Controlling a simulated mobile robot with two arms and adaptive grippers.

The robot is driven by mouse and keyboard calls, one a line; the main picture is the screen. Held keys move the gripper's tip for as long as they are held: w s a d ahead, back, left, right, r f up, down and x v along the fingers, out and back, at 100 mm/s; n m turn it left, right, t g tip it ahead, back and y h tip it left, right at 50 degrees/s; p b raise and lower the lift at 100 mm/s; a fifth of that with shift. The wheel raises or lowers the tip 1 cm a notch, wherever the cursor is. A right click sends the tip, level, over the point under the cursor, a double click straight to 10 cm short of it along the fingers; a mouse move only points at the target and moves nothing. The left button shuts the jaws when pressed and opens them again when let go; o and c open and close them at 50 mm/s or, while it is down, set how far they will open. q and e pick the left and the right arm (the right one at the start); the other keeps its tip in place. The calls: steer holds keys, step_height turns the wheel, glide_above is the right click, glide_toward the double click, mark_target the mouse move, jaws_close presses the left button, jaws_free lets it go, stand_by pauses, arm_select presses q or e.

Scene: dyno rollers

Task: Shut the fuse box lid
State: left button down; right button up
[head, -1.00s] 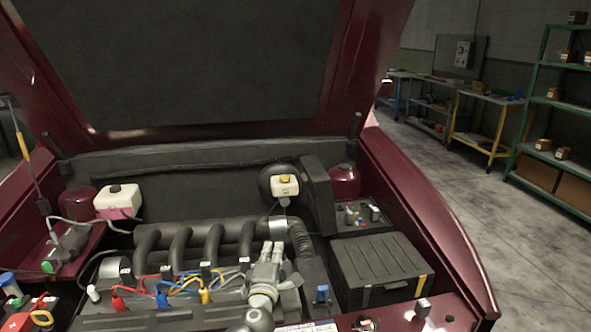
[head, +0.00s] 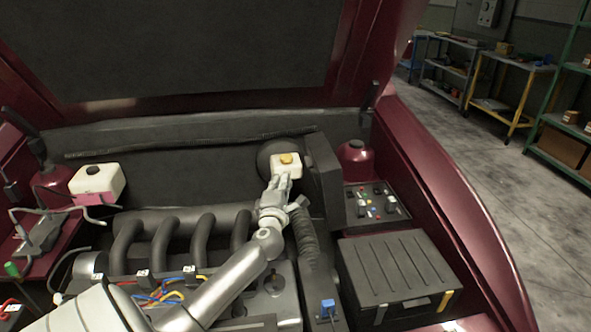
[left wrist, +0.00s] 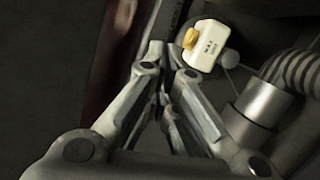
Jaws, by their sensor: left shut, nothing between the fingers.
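The fuse box (head: 372,214) sits at the right of the engine bay, with small fuses and relays exposed. Its dark lid (head: 323,172) stands open, upright along the box's left side. My left gripper (head: 283,182) is shut and empty, left of the lid and apart from it in the picture, in front of the white reservoir with a yellow cap. In the left wrist view the closed fingers (left wrist: 167,70) point toward a dark edge, which I cannot identify for sure. My right gripper is out of view.
The white reservoir (head: 287,170) is just beyond the fingertips. A corrugated hose (head: 305,240) runs below the lid. A black ribbed box (head: 395,268) stands in front of the fuse box. A red canister (head: 355,160) is behind it. The raised hood hangs above.

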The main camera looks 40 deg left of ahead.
arm_select(q)
steer(key=w, duration=0.7)
steer(key=shift+a+r, duration=0.25)
steer(key=shift+r, duration=0.1)
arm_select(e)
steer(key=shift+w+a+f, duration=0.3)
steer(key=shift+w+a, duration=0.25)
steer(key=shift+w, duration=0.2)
arm_select(q)
steer(key=shift+r, duration=0.1)
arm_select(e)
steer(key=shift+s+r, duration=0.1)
